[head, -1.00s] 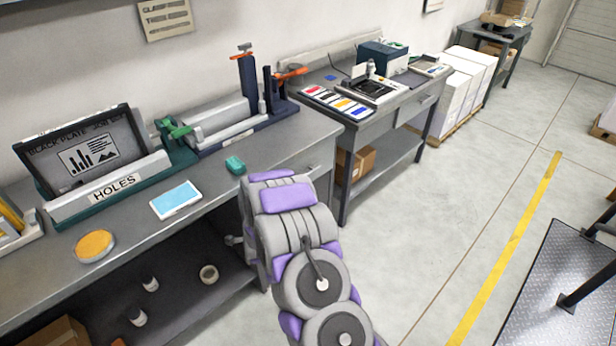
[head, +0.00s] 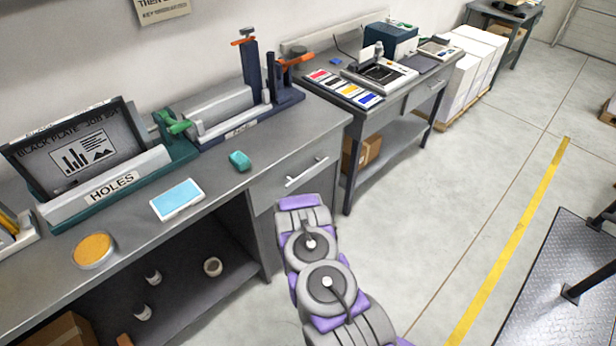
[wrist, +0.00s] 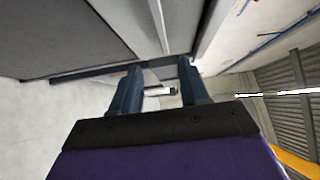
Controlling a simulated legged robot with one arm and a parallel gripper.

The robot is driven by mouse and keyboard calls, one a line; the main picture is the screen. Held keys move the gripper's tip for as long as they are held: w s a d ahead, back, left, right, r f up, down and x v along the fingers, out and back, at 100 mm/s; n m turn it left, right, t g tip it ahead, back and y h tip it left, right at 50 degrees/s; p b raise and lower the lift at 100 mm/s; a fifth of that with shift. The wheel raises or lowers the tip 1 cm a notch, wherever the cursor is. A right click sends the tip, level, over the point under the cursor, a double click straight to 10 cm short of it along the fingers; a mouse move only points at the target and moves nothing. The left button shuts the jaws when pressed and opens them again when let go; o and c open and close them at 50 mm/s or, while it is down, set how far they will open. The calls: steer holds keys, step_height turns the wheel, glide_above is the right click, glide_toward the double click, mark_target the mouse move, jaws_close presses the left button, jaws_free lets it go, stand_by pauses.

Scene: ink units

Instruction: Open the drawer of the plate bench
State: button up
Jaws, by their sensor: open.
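The plate bench (head: 225,190) runs along the wall in the head view. Its drawer (head: 268,192) is at the right end of the front, and looks shut. A pale bar handle (head: 306,173) crosses the drawer front. My arm is in front of and below the drawer; its fingers are hidden in the head view. In the wrist view my gripper (wrist: 160,88) is open, with two dark blue fingers apart. A short pale bar (wrist: 160,91), which looks like the handle, shows between the fingers; I cannot tell its distance. I see no contact.
A teal block (head: 240,160), a blue-topped pad (head: 178,199) and a yellow tin (head: 93,250) lie on the benchtop. A second bench (head: 385,110) stands beyond to the right. The floor (head: 460,190) right of my arm is clear up to a dark textured platform (head: 530,280).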

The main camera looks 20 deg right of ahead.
mark_target(308, 174)
steer(key=b+x, duration=0.2)
steer(key=x, duration=1.3)
steer(key=shift+w+d+b, duration=0.15)
steer(key=shift+d+b, duration=0.05)
steer(key=shift+b, duration=0.1)
jaws_close()
